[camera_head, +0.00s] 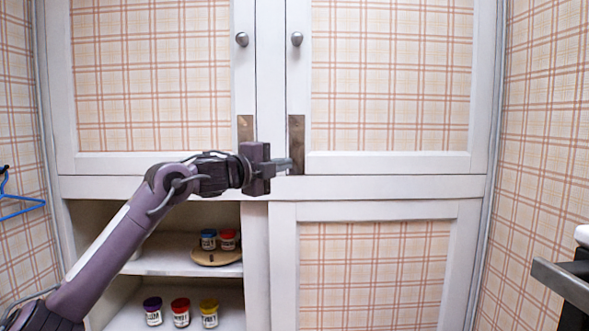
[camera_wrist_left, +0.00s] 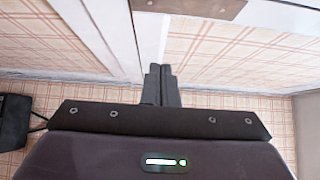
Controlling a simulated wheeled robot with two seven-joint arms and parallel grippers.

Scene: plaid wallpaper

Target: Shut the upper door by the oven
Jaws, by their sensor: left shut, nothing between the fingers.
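The upper right door (camera_head: 391,75), on the oven side, has plaid panels in a white frame, a round knob (camera_head: 297,39) and a brown plate (camera_head: 297,140) at its lower left corner. It looks flush or nearly flush with the cabinet front. My left gripper (camera_head: 287,163) is shut and empty. In the left wrist view the closed fingers (camera_wrist_left: 161,84) point toward the door fronts. The oven (camera_head: 574,283) shows only partly at the right edge. My right gripper is out of view.
The upper left door (camera_head: 150,75) also looks shut. Below it, an open compartment holds several jars on two shelves (camera_head: 170,262). A lower right plaid door (camera_head: 375,275) looks shut. A blue hanger (camera_head: 20,209) is on the left wall.

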